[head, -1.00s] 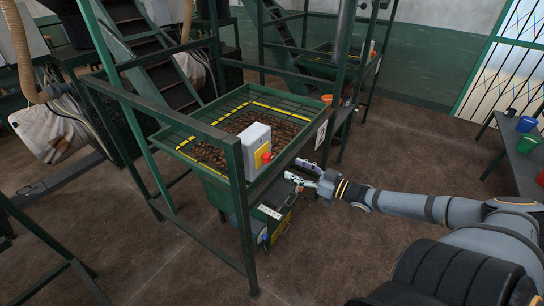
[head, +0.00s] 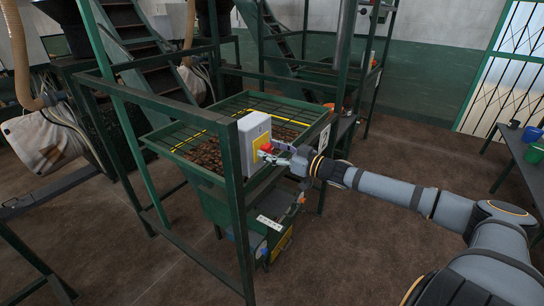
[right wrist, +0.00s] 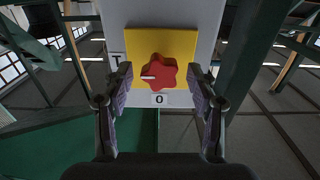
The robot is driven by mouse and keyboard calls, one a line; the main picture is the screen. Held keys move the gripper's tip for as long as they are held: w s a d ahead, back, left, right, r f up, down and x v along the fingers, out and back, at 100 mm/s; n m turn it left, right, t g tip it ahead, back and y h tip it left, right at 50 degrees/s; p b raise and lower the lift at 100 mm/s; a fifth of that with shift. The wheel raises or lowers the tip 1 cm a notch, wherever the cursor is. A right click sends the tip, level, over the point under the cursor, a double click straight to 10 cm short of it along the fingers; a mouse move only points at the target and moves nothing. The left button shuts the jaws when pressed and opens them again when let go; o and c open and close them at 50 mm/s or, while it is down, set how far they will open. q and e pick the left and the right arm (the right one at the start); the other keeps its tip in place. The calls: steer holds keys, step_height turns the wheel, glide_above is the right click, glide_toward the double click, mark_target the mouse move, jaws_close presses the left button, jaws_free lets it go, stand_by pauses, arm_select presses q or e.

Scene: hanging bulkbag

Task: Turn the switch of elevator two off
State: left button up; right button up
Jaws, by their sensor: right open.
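The switch is a red star-shaped knob (right wrist: 161,72) on a yellow plate (right wrist: 190,42), centred in the right wrist view. A short white mark on the knob points left, towards a label on the left. A label reading 0 (right wrist: 160,99) sits just below the knob. In the head view, the knob (head: 266,148) is on a light grey box (head: 252,130) on the green frame, partly hidden by my gripper. My right gripper (right wrist: 161,76) is open, with one finger on each side of the knob and visible gaps. My left gripper is not in view.
A green hopper (head: 177,136) with brown contents stands behind the box. Green posts (head: 237,205) rise close beside it. A similar unit stands farther back. A table with buckets (head: 533,134) is at the right. The brown floor is open between.

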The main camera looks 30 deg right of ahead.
steer(key=c, duration=1.1)
steer(key=shift+c, duration=0.2)
steer(key=shift+n, duration=0.4)
steer(key=n+p, duration=0.1)
steer(key=n, duration=0.2)
steer(key=shift+r, duration=0.1)
steer(key=n+p, duration=0.1)
steer(key=n, duration=0.4)
steer(key=shift+s+a+p, duration=0.1)
steer(key=shift+p, duration=0.2)
steer(key=n+p, duration=0.1)
steer(key=n, duration=0.3)
steer(key=shift+n, duration=0.4)
steer(key=n, duration=0.1)
steer(key=n+p, duration=0.2)
steer(key=n, duration=0.1)
steer(key=shift+f, duration=0.25)
steer(key=shift+n, duration=0.3)
